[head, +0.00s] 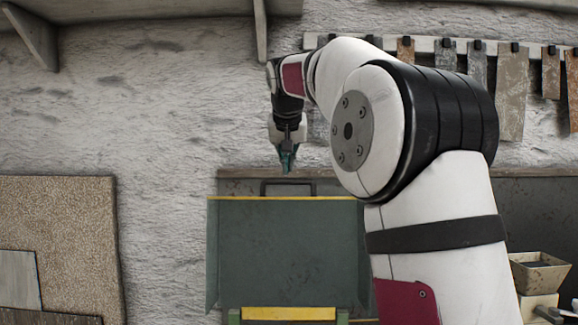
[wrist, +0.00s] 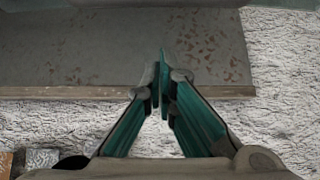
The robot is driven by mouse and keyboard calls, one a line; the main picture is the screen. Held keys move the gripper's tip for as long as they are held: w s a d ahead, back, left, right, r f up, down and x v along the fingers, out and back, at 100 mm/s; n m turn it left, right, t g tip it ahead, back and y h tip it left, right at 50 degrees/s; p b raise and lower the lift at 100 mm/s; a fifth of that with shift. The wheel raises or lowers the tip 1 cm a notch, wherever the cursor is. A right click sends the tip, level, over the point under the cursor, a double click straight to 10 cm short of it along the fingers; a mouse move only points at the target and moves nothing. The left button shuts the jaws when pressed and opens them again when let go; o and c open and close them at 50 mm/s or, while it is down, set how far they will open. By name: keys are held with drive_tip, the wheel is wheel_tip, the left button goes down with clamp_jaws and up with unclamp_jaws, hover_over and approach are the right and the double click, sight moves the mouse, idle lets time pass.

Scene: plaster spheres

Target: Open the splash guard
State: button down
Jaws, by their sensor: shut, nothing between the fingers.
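The splash guard appears to be the dark green panel (head: 283,245) with a yellow top edge, standing upright in the lower middle of the head view. A dark bar handle (head: 288,182) shows just above that edge. My gripper (head: 287,166) points down above the handle, with a small gap between them in the picture; the depth between them is hard to judge. Its green fingers, also in the wrist view (wrist: 160,82), are shut and empty. My arm hides the panel's right side. I cannot identify the handle in the wrist view.
A grey, rust-flecked board (wrist: 110,48) with a wooden edge fills the upper wrist view. A shelf bracket (head: 261,30) and a rail of hanging sample strips (head: 512,90) are above. A speckled board (head: 75,215) leans left; a small tray (head: 540,272) is right. Bare wall lies left of my gripper.

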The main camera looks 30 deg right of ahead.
drive_tip(key=shift+s+a+r, duration=0.15)
drive_tip(key=shift+s+a, duration=0.3)
drive_tip(key=shift+s, duration=0.3)
drive_tip(key=shift+s+a+f, duration=0.5)
drive_tip(key=shift+s+f, duration=0.05)
drive_tip(key=shift+s, duration=0.1)
drive_tip(key=s+a, duration=0.4)
drive_tip(key=s, duration=0.2)
drive_tip(key=shift+f, duration=0.2)
drive_tip(key=shift+s+r, duration=0.1)
